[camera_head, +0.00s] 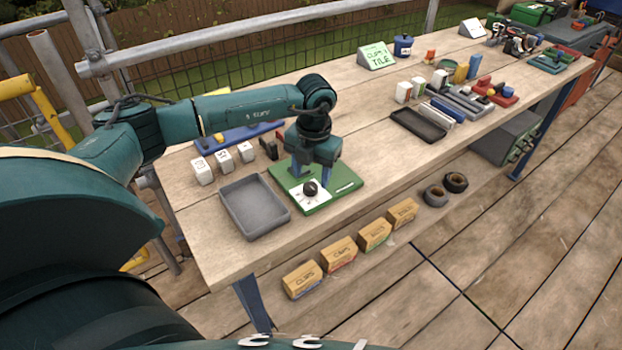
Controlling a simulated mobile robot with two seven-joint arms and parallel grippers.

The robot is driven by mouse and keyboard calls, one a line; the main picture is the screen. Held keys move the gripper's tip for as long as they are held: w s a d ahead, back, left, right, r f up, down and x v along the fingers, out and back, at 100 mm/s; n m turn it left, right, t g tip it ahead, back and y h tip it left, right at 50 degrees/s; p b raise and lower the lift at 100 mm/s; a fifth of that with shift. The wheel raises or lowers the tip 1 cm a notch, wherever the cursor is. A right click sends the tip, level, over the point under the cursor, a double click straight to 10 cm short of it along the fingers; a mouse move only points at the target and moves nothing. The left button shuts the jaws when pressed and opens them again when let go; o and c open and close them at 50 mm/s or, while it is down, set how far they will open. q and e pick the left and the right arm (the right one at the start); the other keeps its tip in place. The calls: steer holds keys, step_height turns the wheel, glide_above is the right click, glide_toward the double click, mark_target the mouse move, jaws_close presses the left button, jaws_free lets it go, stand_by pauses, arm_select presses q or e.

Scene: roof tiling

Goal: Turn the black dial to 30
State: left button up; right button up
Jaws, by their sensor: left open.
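The black dial (311,188) sits on a white plate (302,198) fixed to a green board (345,184) on the wooden bench. Its scale marks and pointer are too small to read. My left gripper (311,180) points down over the green board, with its blue fingers apart, close behind and above the dial. I cannot tell whether a finger touches the dial. My right gripper is not in view.
A grey tray (254,207) stands left of the green board. Several white blocks (203,171) and a blue rail (237,136) lie behind. A black tray (418,125) is to the right. The bench (350,215) is clear near its front edge.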

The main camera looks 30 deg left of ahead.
mark_target(311, 185)
arm_select(q)
steer(key=shift+f, duration=1.65)
steer(key=c, duration=1)
steer(key=shift+o, duration=0.2)
